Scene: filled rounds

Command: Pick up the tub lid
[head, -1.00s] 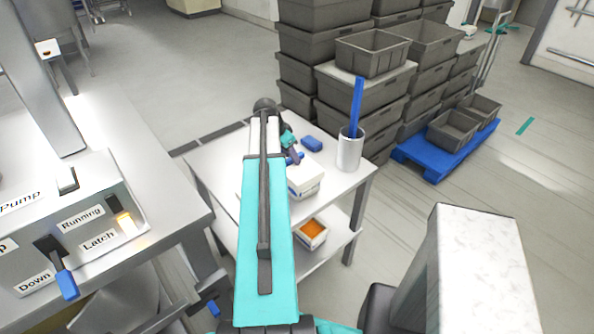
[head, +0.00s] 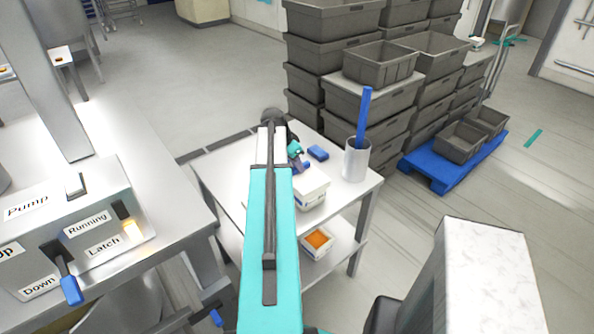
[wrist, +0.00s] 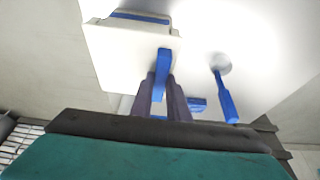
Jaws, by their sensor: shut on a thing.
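The tub lid (wrist: 120,55) is a white square plate with an upright blue handle (wrist: 162,68), seen in the wrist view. My gripper (wrist: 162,88) is shut on that handle, one dark finger on each side of it. A white tub with a blue band (wrist: 140,16) shows just past the lid's edge. In the head view the white tub (head: 312,192) stands on a small white table, and my gripper (head: 300,160) is over it. My arm hides part of the lid there. I cannot tell whether the lid touches the tub.
The table (head: 335,205) also holds a blue block (head: 318,152) and a grey cup (head: 356,163) with a blue stick. An open box with orange contents (head: 318,241) is on the lower shelf. Grey crates (head: 375,98) are stacked behind. A control panel (head: 90,235) is at left.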

